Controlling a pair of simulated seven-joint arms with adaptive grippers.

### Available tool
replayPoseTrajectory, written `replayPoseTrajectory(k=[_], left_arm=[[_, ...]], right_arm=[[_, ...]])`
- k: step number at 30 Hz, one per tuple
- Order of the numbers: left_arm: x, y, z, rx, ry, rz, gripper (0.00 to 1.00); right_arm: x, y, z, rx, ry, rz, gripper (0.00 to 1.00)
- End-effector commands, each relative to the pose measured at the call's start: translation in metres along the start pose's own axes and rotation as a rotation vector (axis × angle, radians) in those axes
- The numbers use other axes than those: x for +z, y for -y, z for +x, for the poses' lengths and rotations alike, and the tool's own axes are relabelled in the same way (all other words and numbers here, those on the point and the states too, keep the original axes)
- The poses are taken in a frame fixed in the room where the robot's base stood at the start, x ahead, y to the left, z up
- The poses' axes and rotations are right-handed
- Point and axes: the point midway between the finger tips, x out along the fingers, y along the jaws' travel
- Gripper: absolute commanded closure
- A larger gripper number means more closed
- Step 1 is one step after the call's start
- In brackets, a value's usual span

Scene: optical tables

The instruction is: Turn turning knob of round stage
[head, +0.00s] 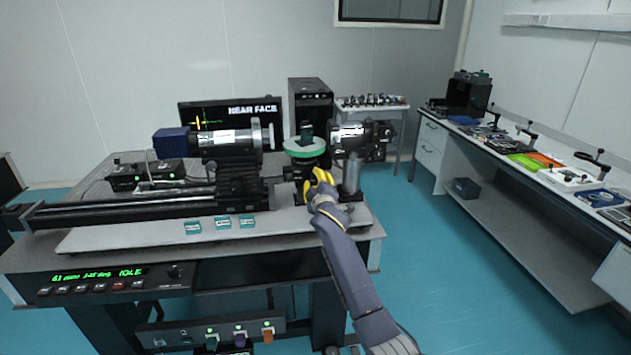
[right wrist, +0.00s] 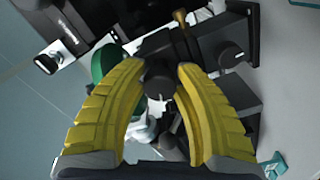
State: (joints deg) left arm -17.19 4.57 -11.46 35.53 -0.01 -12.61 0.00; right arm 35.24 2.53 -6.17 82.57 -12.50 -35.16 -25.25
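My right gripper (head: 323,174), with yellow fingers, is at the stage's lower right front. In the right wrist view, a black round knob (right wrist: 160,83) lies between the fingertips of this gripper (right wrist: 162,68). The fingers are apart and curve in on both sides of the knob. I cannot tell whether they touch it. Part of the green disc (right wrist: 98,66) shows behind the left finger. My left gripper is not in view.
A horizontal cylinder instrument (head: 225,141) stands left of the stage, another dark instrument (head: 375,140) right of it, and a metal post (head: 352,175) close right of my gripper. Several small teal blocks (head: 222,222) lie near the table's front. A long bench (head: 480,150) stands at the right.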

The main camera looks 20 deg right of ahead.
Motion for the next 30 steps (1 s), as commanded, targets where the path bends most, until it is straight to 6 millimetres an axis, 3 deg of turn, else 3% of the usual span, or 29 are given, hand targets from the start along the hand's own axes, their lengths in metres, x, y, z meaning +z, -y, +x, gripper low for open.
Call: replayPoseTrajectory(k=[1, 7, 11, 19, 28, 29, 30], left_arm=[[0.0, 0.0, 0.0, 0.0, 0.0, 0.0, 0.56], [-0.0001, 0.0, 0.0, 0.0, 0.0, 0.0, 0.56], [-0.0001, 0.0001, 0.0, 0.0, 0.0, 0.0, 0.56], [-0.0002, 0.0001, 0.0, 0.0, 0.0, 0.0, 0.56], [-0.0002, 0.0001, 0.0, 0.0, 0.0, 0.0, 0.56], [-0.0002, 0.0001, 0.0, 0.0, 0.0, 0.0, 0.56], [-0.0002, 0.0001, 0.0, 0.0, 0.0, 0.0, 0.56]], right_arm=[[0.0, 0.0001, -0.0001, 0.0, 0.0, 0.0, 0.78], [0.0002, 0.0002, -0.0001, 0.0, 0.0, 0.0, 1.0], [0.0001, 0.0004, -0.0001, -0.001, 0.001, 0.014, 1.0], [-0.0002, 0.0007, -0.0001, -0.001, 0.0, 0.264, 1.0], [0.0005, 0.0005, 0.0, -0.001, 0.001, 0.28, 1.0], [0.0005, 0.0005, 0.0, -0.001, 0.001, 0.28, 0.74], [0.0005, 0.0005, 0.0, -0.001, 0.001, 0.28, 0.7]])
